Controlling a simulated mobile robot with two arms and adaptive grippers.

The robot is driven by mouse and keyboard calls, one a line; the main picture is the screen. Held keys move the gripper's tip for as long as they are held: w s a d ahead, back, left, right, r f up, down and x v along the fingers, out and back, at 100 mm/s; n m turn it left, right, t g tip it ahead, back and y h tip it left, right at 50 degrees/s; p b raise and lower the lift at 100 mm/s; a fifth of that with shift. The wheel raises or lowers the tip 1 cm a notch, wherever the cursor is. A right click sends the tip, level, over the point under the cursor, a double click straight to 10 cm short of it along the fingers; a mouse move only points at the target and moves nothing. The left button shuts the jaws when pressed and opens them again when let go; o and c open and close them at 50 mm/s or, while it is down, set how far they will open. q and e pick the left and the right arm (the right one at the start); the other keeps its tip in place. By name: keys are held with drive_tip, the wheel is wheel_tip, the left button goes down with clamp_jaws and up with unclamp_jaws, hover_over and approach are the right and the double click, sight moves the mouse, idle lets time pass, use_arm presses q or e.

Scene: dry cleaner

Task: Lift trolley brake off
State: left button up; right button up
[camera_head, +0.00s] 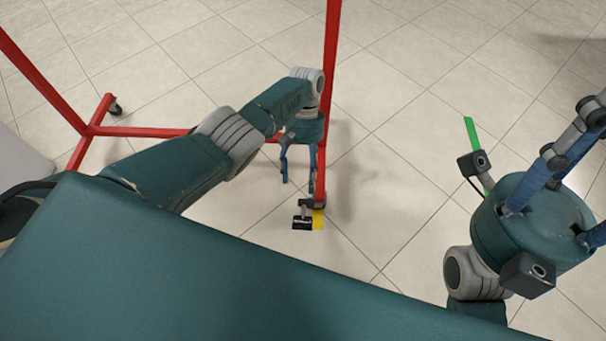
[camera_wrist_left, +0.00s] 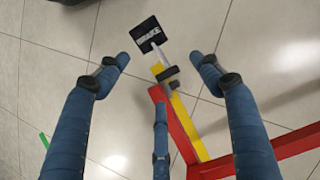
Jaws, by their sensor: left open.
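The red trolley frame (camera_head: 331,80) stands on the tiled floor. At the foot of its near post is the brake, a black pedal (camera_head: 302,223) beside a yellow part (camera_head: 318,219). In the left wrist view the labelled black pedal (camera_wrist_left: 147,33) sits on a lever from the yellow bar (camera_wrist_left: 184,118). My left gripper (camera_head: 299,175) points down beside the post, above the pedal and apart from it. Its blue fingers (camera_wrist_left: 159,75) are spread and empty. My right gripper (camera_head: 565,165) is at the right edge, far from the trolley, with its fingertips cut off.
A green strip (camera_head: 473,140) lies on the floor near my right gripper. A caster (camera_head: 115,108) shows at the trolley's far left end. The tiled floor (camera_head: 410,120) between the trolley and my right arm is clear.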

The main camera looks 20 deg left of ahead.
use_arm(q)
drive_tip(key=v, duration=1.2)
